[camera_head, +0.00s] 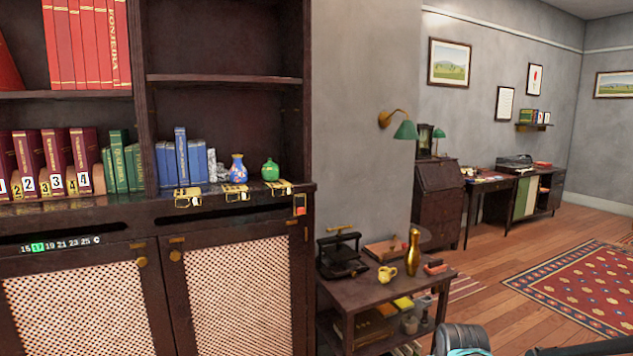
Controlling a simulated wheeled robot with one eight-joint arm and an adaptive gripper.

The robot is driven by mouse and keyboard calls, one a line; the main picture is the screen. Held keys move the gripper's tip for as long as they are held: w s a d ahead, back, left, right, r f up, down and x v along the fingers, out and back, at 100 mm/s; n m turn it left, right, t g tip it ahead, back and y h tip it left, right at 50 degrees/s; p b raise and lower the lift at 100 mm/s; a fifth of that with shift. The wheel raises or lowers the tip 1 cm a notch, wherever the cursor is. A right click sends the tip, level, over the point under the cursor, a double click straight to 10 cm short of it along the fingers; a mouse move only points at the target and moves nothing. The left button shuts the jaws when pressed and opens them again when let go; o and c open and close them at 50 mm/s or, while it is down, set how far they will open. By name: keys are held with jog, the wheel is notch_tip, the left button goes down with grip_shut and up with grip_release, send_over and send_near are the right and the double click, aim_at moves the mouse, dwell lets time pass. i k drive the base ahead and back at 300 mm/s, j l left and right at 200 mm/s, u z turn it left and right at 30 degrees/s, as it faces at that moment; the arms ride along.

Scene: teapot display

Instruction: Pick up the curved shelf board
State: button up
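The straight shelf board (222,78) in the dark bookcase at left is fixed between the uprights. Dark grey and teal parts of my arm show at the bottom edge, right of centre. My gripper's fingers are not visible.
A black press-like device (341,255), a yellow mug (386,273) and a brown box (385,252) crowd the side table. Books, a blue vase (237,168) and a green pot (270,169) stand in the bookcase. Wooden floor (500,260) is open at right, with a red rug (585,285).

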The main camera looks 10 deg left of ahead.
aim_at(165, 81)
jog(key=u, duration=1.05)
